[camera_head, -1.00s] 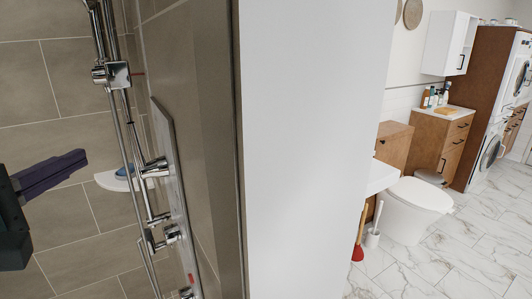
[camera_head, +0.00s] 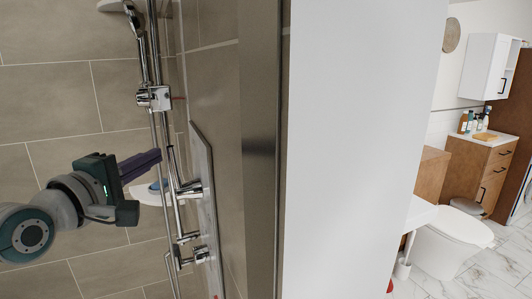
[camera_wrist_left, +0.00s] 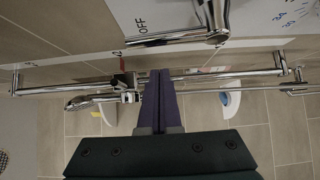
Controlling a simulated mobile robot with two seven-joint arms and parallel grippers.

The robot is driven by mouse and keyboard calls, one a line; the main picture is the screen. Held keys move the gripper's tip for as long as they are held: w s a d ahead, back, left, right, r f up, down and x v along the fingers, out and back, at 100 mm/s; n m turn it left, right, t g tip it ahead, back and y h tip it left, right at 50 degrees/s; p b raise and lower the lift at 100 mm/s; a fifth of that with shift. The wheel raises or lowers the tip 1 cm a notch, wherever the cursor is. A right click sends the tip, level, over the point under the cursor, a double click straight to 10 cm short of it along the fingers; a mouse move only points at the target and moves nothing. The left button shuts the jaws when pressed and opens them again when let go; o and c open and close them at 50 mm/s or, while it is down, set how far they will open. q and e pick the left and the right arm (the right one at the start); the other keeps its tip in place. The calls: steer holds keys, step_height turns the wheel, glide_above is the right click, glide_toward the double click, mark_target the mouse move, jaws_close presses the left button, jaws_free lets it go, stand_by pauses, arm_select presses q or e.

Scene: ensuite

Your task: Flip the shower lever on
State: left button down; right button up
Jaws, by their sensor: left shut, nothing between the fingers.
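The shower panel (camera_head: 205,180) is a pale upright plate on the tiled wall, with chrome fittings. A chrome handle (camera_head: 190,189) sticks out from it, and a lower chrome fitting (camera_head: 199,254) sits beneath. In the left wrist view, a chrome lever (camera_wrist_left: 172,38) lies across the white panel (camera_wrist_left: 165,15), its free end near the printed word OFF. My left gripper (camera_head: 158,157) is shut and empty, its purple fingers pointing at the shower rail, left of the panel. In the left wrist view its fingertips (camera_wrist_left: 160,74) are apart from the lever.
A chrome rail (camera_head: 155,60) with hand shower (camera_head: 133,18) and hose runs vertically beside the panel. A white corner shelf (camera_head: 147,193) holds a blue item behind the gripper. A white wall (camera_head: 350,150) stands right of the shower; a toilet (camera_head: 455,235) is beyond.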

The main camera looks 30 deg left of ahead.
arm_select(q)
steer(key=d+p, duration=0.3)
steer(key=shift+s+d, duration=0.15)
stand_by(0.5)
